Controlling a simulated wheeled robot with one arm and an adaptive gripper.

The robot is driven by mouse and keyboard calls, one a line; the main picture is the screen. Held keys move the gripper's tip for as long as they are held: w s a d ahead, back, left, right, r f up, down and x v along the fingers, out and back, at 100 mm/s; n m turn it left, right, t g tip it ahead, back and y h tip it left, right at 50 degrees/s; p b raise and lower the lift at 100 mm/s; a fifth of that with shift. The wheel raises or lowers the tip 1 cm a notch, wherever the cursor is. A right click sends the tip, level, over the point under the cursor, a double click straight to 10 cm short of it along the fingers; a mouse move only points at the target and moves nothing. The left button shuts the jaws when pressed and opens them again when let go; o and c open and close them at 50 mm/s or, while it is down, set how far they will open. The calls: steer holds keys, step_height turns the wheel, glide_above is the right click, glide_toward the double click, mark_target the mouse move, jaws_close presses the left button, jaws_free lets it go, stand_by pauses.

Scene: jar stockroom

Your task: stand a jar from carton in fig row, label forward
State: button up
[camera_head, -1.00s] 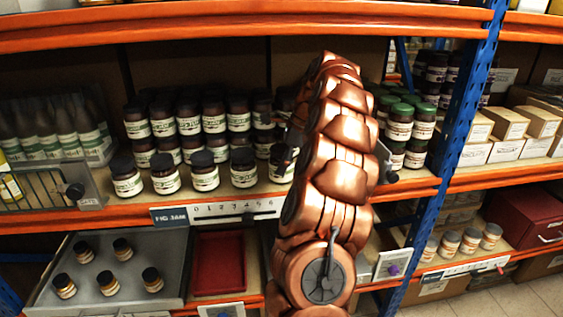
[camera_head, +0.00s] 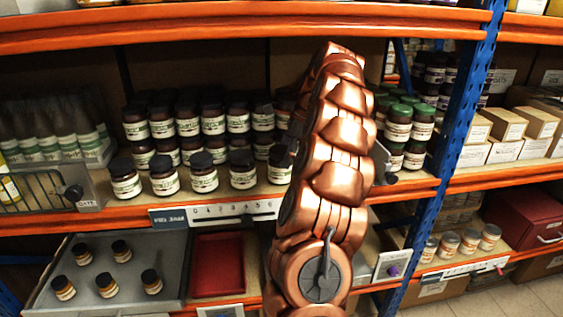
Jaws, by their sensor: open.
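The fig row is on the middle shelf, above a tag reading FIG JAM (camera_head: 168,217). Several dark-lidded jars with white and green labels stand upright there, labels forward. The front ones include a left-end jar (camera_head: 125,180) and a right-end jar (camera_head: 280,165) beside my copper arm. More jars stand stacked behind. No carton is clearly identifiable. A grey tray (camera_head: 185,250) below holds several small dark-lidded jars, one being a jar (camera_head: 151,282) at its right. My arm rises in front of the shelf and hides part of the row. My gripper cannot be made out; the arm covers that area.
A red tray (camera_head: 218,265) sits empty right of the grey tray. Green-lidded jars (camera_head: 398,123) stand right of my arm. A blue upright (camera_head: 455,130) and orange shelf beams (camera_head: 240,32) frame the bay.

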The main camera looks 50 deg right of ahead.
steer(key=shift+s+d, duration=4.15)
steer(key=shift+d, duration=0.1)
